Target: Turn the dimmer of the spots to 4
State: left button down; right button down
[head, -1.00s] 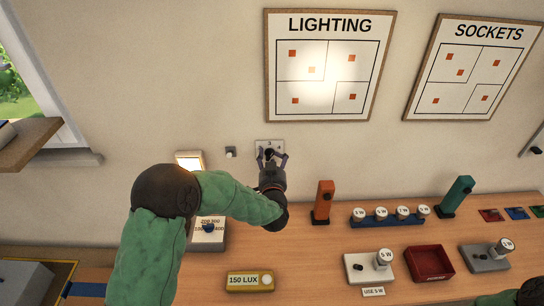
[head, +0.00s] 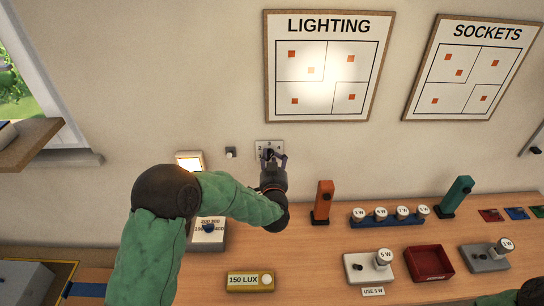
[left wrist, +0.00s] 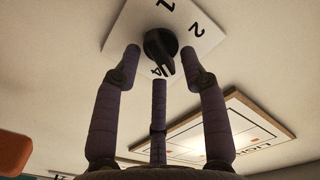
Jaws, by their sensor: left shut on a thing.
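The dimmer is a white plate (head: 262,146) on the wall below the LIGHTING board, with a black round knob. In the left wrist view the knob (left wrist: 159,44) shows with the digits 1, 2 and 4 on its plate (left wrist: 122,30). The knob's narrow end points down in that picture, right beside the 4. The digit 3 is not seen there. My right gripper is not in view.
A lit lamp (head: 190,161) and a small grey wall knob (head: 231,152) are left of the plate. The LIGHTING board (head: 330,108) hangs above. On the bench stand an orange block (head: 323,201), a bulb rack (head: 387,220) and a yellow 150 LUX box (head: 250,282).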

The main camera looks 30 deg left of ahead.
pick_arm(q)
jog(key=shift+s+a+f+g+y, duration=0.25)
jog(key=shift+a+f+g+y, duration=0.05)
jog(key=shift+a+f, duration=0.2)
jog(key=shift+m+p, duration=0.4)
jog(key=shift+m, duration=0.1)
jog(key=shift+d+f+m, duration=0.1)
jog(key=shift+f+m, duration=0.05)
jog(key=shift+m, duration=0.25)
jog(key=shift+f+m+p, duration=0.1)
jog(key=shift+m+p, duration=0.35)
jog(key=shift+m, duration=0.55)
jog(key=c, duration=1.3)
grip_release()
jog(key=shift+w+a, duration=0.1)
jog(key=shift+a, duration=0.1)
jog(key=o, duration=0.5)
jog(key=shift+a, duration=0.25)
jog(key=shift+o, duration=0.7)
jog(key=shift+w+a, duration=0.1)
jog(key=shift+d, duration=0.3)
